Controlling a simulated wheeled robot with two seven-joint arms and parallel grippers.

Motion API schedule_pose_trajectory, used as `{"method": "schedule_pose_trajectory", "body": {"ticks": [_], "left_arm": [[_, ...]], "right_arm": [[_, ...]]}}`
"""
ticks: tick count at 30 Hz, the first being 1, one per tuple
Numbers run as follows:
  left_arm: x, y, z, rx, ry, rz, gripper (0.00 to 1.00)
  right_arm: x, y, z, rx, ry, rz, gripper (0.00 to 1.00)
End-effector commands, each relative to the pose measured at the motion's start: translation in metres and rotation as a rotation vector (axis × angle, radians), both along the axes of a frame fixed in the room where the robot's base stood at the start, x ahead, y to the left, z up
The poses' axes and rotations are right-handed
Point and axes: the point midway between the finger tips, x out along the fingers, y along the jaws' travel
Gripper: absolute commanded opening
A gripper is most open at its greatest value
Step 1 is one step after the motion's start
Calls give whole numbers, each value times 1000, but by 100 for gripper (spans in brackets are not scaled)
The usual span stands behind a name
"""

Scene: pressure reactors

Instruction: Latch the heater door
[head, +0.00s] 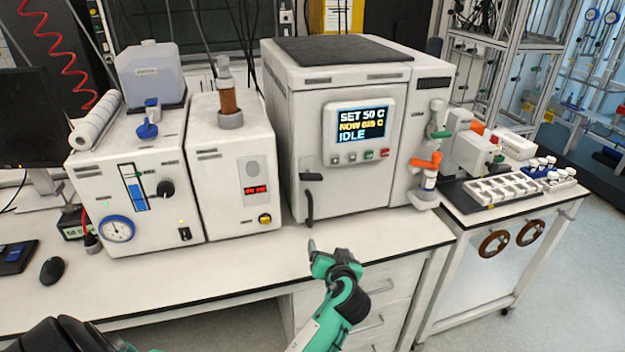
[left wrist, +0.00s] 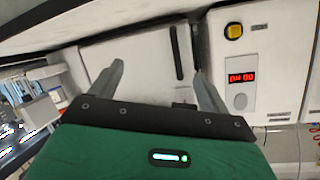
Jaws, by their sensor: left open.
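The heater (head: 350,75) is a large white box on the bench. Its display reads SET 50 C and IDLE. Its door (head: 345,185) looks closed against the body. A short dark latch lever (head: 311,177) lies level at the door's left edge, above a dark upright bar handle (head: 309,208). My left gripper (head: 326,251) is open and empty, in front of and below the door, near the bench's front edge. In the left wrist view, upside down, the open fingers (left wrist: 159,68) point at the door (left wrist: 125,52), with a dark bar (left wrist: 178,52) nearer the right finger. My right gripper is not seen.
A white unit (head: 232,165) with a red display stands close to the left of the heater, and a gauge unit (head: 130,180) beyond it. An orange-handled valve (head: 427,162) is at the heater's right. The bench top (head: 270,262) before the heater is clear.

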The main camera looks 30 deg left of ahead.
Motion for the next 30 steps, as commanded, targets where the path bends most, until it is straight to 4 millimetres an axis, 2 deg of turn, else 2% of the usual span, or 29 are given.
{"method": "schedule_pose_trajectory", "body": {"ticks": [3,6,10,17,30], "left_arm": [[8,7,48,29,-124,62,80],[10,12,87,49,-226,116,80],[9,17,121,69,-316,165,80],[20,33,132,77,-335,176,80],[78,102,132,76,-331,176,80]], "right_arm": [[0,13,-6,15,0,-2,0],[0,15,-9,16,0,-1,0],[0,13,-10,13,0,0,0],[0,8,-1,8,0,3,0],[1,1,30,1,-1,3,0]]}}
